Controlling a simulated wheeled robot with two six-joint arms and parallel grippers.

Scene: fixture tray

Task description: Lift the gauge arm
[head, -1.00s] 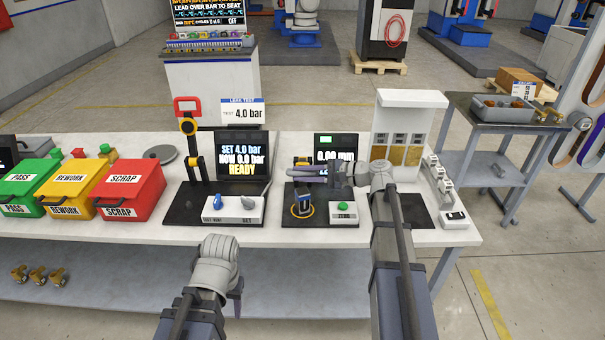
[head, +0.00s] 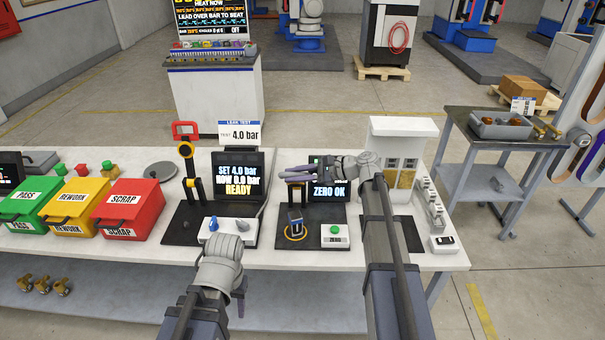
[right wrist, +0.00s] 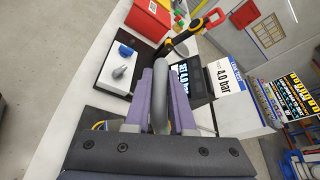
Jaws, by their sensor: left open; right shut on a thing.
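The gauge station's dark base (head: 313,242) stands on the bench in the head view. A small blue-grey piece (head: 295,218) stands in the yellow ring there. The gauge screen (head: 328,191) reads ZERO OK. My right gripper (head: 284,175) is above this base, in front of the screen. In the right wrist view its purple fingers (right wrist: 160,92) are shut on a grey curved bar (right wrist: 159,105), which appears to be the gauge arm's handle. Most of the gauge arm is hidden by the fingers and wrist. My left gripper (head: 240,292) is open and empty before the bench's front edge.
The white ZERO button box (head: 335,242) is right of the ring. The leak-test station with its screen (head: 238,178) and red-handled lever (head: 187,150) is to the left. The green, yellow and red bins (head: 127,212) stand further left. A white dispenser (head: 402,128) is at right.

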